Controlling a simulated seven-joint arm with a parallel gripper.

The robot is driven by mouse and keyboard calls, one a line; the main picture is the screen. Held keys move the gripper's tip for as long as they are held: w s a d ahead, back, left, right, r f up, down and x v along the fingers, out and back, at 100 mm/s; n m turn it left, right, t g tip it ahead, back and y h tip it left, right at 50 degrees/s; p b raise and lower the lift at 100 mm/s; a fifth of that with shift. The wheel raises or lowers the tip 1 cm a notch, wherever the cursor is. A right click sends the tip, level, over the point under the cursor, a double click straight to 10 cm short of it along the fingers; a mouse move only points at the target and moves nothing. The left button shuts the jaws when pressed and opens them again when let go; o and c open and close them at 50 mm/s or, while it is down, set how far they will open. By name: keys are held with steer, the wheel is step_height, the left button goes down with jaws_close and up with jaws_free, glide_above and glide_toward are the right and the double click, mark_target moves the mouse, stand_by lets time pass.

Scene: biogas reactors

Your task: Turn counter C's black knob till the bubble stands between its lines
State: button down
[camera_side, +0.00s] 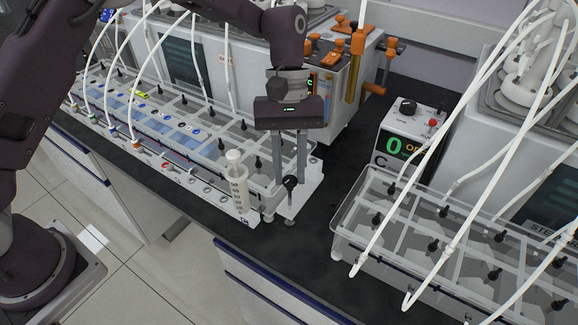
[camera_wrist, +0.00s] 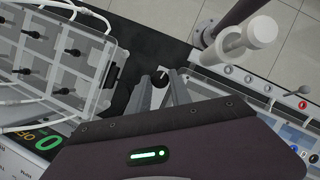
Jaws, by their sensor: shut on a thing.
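My gripper (camera_side: 290,178) points down at the front right corner of the long clear-lidded counter (camera_side: 190,125) on the left. Its fingers are close around a black knob (camera_side: 289,184) on a post at that corner. In the wrist view the knob (camera_wrist: 160,79) shows dark between the fingertips (camera_wrist: 163,84). The gripper is shut on it. I cannot make out the bubble or its lines in either view. A letter C marks the control box (camera_side: 400,140) to the right; I cannot read a letter on the counter itself.
A white syringe-like cylinder (camera_side: 237,180) stands just left of my gripper; it also shows in the wrist view (camera_wrist: 250,36). A second clear-lidded unit (camera_side: 450,235) with white tubes lies to the right. A dark strip of bench (camera_side: 300,240) is free between them.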

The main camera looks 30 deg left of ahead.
steer(key=shift+m, duration=0.3)
steer(key=c, duration=1.2)
jaws_free()
steer(key=shift+o, duration=0.2)
steer(key=v, duration=0.7)
steer(key=shift+d+r, duration=0.1)
steer(key=shift+r, duration=0.05)
